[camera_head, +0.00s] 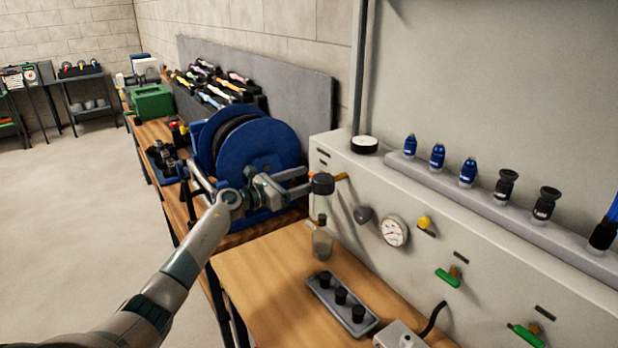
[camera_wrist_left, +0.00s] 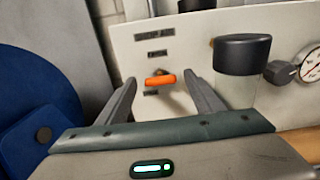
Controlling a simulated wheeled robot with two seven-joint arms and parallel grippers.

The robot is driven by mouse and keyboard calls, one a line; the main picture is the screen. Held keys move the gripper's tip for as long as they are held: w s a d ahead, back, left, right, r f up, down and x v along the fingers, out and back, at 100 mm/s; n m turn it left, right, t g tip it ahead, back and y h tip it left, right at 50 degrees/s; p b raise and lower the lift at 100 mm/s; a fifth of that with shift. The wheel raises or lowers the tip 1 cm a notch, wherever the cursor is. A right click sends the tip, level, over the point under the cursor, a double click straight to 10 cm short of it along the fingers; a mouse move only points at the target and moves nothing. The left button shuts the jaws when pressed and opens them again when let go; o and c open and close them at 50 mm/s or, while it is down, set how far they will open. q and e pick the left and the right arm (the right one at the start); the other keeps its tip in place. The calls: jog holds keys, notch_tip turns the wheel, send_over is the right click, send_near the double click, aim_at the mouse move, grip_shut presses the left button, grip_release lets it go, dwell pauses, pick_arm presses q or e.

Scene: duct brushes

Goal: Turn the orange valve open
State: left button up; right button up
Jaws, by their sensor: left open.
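The orange valve (camera_wrist_left: 161,79) has a short orange handle that lies nearly level on the light panel, under small dark labels. In the left wrist view it shows between the two fingers of my left gripper (camera_wrist_left: 160,92). The fingers are apart, one on each side of the handle, and I see no contact. My right gripper is not in view.
The black-capped cylinder stands close to my gripper's right finger in the wrist view (camera_wrist_left: 241,58). A gauge (camera_head: 394,232) and green-handled valves (camera_head: 447,278) are farther right on the panel. A blue reel (camera_head: 250,150) stands behind my left arm. A grey block (camera_head: 342,303) lies on the bench.

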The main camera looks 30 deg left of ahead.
pick_arm(q)
jog(key=shift+w+d, duration=0.25)
jog(key=shift+w, duration=0.35)
pick_arm(e)
jog(key=shift+s+a, duration=0.15)
jog(key=shift+a, duration=0.25)
jog(key=shift+s, duration=0.1)
pick_arm(q)
jog(key=c, duration=1)
jog(key=shift+c, duration=0.2)
pick_arm(e)
jog(key=shift+d, duration=0.25)
